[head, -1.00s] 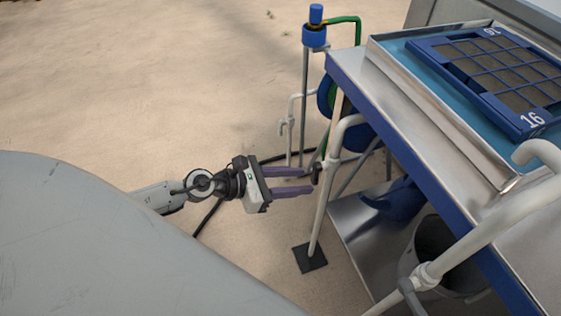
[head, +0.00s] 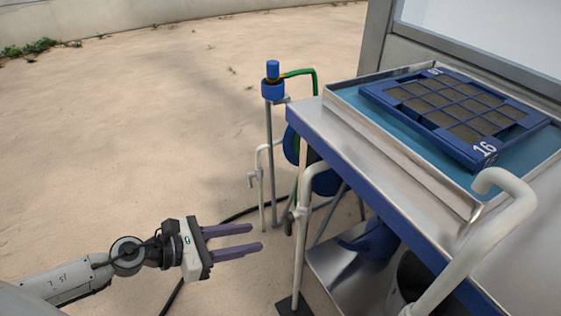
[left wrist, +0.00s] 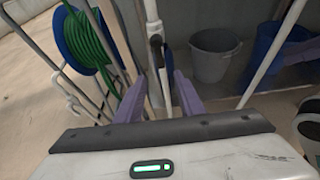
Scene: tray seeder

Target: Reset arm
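My left gripper (head: 256,237) is low on the left in the head view, over the sandy ground and left of the metal table. Its two purple fingers are parallel with a gap between them, and nothing is held. In the left wrist view the open fingers (left wrist: 160,95) point toward a white pipe (left wrist: 152,40) that shows between and beyond them.
A metal table (head: 330,140) with a blue edge stands at the right. A blue tray marked 16 (head: 480,160) lies on it. A blue-capped post (head: 270,130) and a green hose reel (left wrist: 85,40) stand beside it. A grey bucket (left wrist: 213,58) is beneath. Sand at left is clear.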

